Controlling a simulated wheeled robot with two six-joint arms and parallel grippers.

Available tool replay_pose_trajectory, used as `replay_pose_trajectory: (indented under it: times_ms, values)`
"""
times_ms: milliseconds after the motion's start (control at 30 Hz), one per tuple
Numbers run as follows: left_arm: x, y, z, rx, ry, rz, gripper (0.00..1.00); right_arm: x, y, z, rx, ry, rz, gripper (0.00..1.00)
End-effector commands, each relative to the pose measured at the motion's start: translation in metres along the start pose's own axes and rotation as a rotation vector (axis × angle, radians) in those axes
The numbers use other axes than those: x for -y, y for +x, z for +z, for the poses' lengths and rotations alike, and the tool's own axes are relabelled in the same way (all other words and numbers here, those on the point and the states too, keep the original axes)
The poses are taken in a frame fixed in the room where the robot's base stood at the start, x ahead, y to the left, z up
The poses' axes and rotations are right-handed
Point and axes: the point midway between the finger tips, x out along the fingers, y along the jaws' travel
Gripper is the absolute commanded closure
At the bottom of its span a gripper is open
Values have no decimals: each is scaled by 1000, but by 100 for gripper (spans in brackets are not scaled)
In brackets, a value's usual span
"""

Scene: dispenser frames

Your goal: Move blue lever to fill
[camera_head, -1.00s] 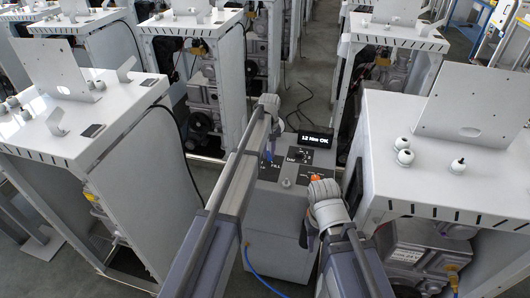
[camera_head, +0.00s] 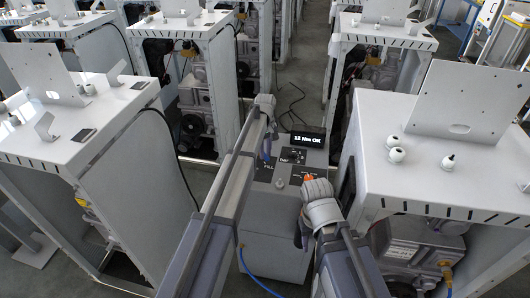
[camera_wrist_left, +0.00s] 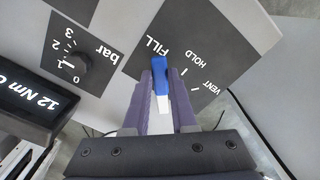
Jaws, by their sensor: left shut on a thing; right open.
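The blue lever (camera_wrist_left: 161,72) is on the dark valve label of the grey panel in the left wrist view. Its blue end lies just below the word FILL, with HOLD and VENT further right; a white part shows between the fingers. My left gripper (camera_wrist_left: 166,78) is shut on the lever, one purple finger on each side. In the head view, my left gripper (camera_head: 267,148) is over the left part of the dispenser (camera_head: 270,215), partly hidden by my arm. My right gripper (camera_head: 301,232) is open and empty beside the dispenser's right front, its fingers hardly visible.
A display (camera_head: 306,141) reading "12 Nm OK" stands at the dispenser's back. A bar dial (camera_wrist_left: 75,66) and an orange button (camera_head: 308,177) are on its top. White cabinets stand close at left (camera_head: 85,120) and right (camera_head: 420,185). A blue hose (camera_head: 258,279) runs low in front.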

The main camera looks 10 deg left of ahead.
Motion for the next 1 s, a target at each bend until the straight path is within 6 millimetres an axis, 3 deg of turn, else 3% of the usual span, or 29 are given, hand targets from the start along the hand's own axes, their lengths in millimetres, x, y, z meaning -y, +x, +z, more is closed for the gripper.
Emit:
replay_pose_trajectory:
  times_ms: [33,67,333,733,1000]
  values:
    - [-1,0,0,0,-2,2,100,0,0,0,0,0,0,50]
    - [-1,0,0,0,-2,2,74,0,0,0,0,0,0,50]
    - [0,0,0,0,0,1,45,0,0,0,0,0,0,50]
    - [0,-5,0,0,0,1,45,0,-5,0,0,0,0,50]
    - [0,-32,0,0,0,1,45,-3,-32,2,0,0,0,50]
